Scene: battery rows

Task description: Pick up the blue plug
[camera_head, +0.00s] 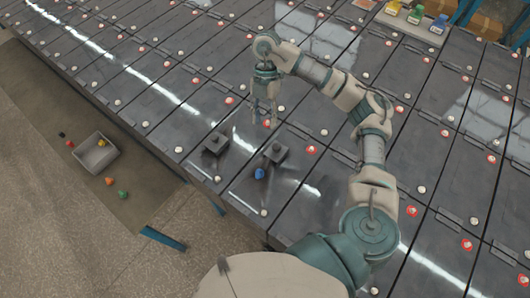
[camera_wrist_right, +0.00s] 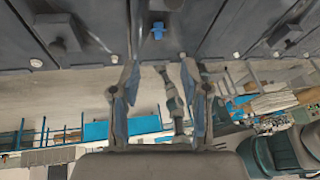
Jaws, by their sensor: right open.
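The blue plug (camera_head: 260,173) lies on the dark battery surface in the head view, just below a dark block-like fitting (camera_head: 275,151). It also shows at the top middle of the right wrist view (camera_wrist_right: 158,31). My right gripper (camera_head: 264,122) points down over the battery rows, above and apart from the plug in the picture. Its two fingers (camera_wrist_right: 160,75) are spread with nothing between them in the wrist view. My left gripper is not in either view.
A second dark fitting (camera_head: 216,143) stands left of the plug. A grey bin (camera_head: 96,153) sits on a side table (camera_head: 150,205) at left, with several coloured plugs around it. Yellow, green and blue items (camera_head: 415,14) stand at the back right. Red and white terminals dot the batteries.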

